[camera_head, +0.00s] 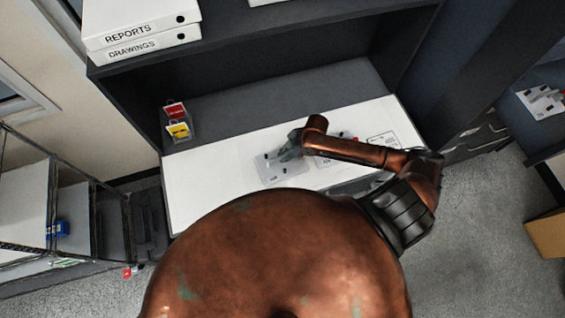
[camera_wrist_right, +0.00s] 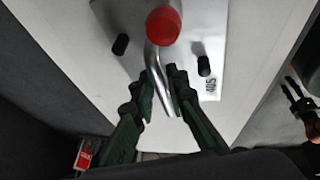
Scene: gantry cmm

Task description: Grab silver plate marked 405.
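The silver plate marked 405 (camera_wrist_right: 208,62) lies on the white worktop in the right wrist view, with its label at its right edge and black pegs on it. A red knob (camera_wrist_right: 164,25) on a bent silver bar (camera_wrist_right: 160,62) shows over the plate. My right gripper (camera_wrist_right: 161,76) has its dark green fingers on either side of the bar; I cannot tell if they press on it. In the head view the right gripper (camera_head: 288,149) is low over a silver plate (camera_head: 273,175) whose marking is too small to read.
A second pale plate (camera_head: 324,161) is partly hidden by my right arm. A clear holder with red and yellow cards (camera_head: 178,129) stands at the worktop's left end. A dark shelf with white binders (camera_head: 140,28) overhangs the back. The worktop's left front (camera_head: 205,185) is clear.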

